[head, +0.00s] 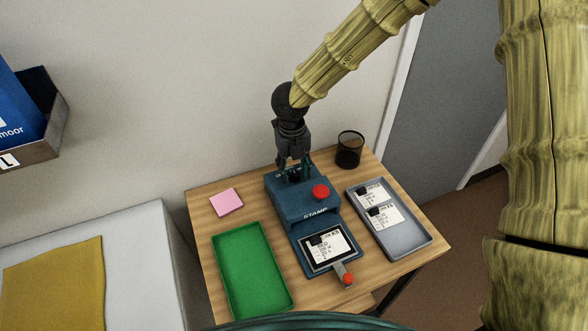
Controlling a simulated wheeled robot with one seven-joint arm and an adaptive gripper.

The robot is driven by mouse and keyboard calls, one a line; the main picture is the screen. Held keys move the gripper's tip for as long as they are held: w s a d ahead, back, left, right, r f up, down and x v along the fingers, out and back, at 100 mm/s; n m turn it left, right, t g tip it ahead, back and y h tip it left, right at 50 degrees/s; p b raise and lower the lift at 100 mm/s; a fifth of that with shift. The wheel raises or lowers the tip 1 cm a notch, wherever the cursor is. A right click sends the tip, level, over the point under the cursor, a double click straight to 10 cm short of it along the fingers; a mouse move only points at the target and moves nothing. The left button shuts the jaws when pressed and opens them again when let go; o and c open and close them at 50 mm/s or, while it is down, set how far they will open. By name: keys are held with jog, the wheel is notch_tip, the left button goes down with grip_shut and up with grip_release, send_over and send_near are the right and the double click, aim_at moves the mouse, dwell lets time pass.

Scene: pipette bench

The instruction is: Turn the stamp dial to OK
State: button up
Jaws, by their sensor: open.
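The blue stamp machine (302,205) stands in the middle of the wooden table, with "STAMP" on its front and a red button (320,192) on top. A card (328,247) lies on its front plate, beside a lever with a red knob (348,279). My gripper (294,164) points down over the back of the machine's top, open. The dial seems to be a dark part (294,176) just below or between my fingers. It is mostly hidden, so I cannot read its setting or tell whether the fingers touch it.
A green tray (281,301) lies left of the machine, empty. A grey tray (408,249) with two cards is at its right. A black mesh cup (349,150) stands at the back right, close to my gripper. A pink note pad (226,202) lies at the back left.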

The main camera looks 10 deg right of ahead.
jog(key=shift+s+f, duration=0.1)
jog(key=shift+s, duration=0.45)
jog(key=shift+w+f, duration=0.4)
jog(key=shift+s+r, duration=0.2)
jog(key=shift+s, duration=0.05)
jog(key=c, duration=0.5)
grip_shut()
